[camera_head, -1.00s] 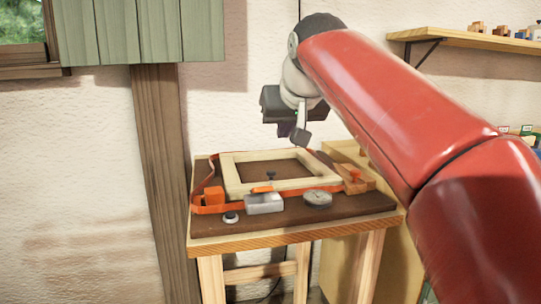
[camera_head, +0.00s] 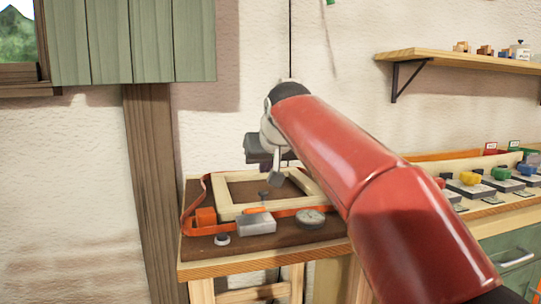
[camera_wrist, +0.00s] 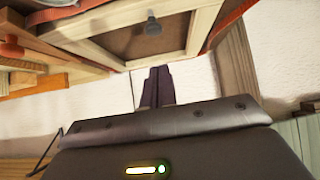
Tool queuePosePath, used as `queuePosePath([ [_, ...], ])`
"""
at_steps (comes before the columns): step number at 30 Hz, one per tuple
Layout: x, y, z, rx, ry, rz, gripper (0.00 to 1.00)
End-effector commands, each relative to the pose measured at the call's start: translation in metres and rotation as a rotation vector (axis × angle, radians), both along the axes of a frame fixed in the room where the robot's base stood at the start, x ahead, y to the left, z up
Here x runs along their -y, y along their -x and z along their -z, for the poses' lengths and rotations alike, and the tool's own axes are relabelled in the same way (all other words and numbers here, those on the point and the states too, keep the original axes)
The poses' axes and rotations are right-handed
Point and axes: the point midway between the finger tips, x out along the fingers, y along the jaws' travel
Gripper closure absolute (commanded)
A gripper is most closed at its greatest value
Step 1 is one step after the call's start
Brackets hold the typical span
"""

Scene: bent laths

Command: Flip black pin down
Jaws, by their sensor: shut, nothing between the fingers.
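The black pin (camera_head: 263,194) is a small dark knob standing up inside the pale wooden frame (camera_head: 229,212), near its front bar. It also shows in the wrist view (camera_wrist: 152,24), against the brown board. My gripper (camera_head: 275,181) is shut and empty. Its fingers (camera_wrist: 157,74) show in the wrist view, pointing toward the frame and apart from the pin. In the head view the fingertips appear just above and right of the pin; the exact gap cannot be told.
On the table (camera_head: 255,262) in front of the frame are a metal box (camera_head: 256,224) with an orange piece, a round dial (camera_head: 310,218), a white button (camera_head: 222,239) and an orange block (camera_head: 206,216). An orange strap runs around. A shelf (camera_head: 440,57) is at upper right.

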Motion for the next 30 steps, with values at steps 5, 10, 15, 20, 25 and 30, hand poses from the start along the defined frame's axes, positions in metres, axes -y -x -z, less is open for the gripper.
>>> queuePosePath([
  [5,-0.003,-0.01,0.03,-0.001,0.0,0.0,1.0],
  [10,-0.003,-0.011,0.044,0.0,0.0,0.0,1.0],
  [15,-0.003,-0.012,0.048,0.001,0.0,0.0,1.0],
  [20,-0.003,-0.012,0.048,0.001,0.0,0.0,1.0],
  [25,-0.003,-0.012,0.054,0.0,0.0,0.0,1.0],
  [30,-0.003,-0.012,0.076,-0.001,0.0,0.0,1.0],
])
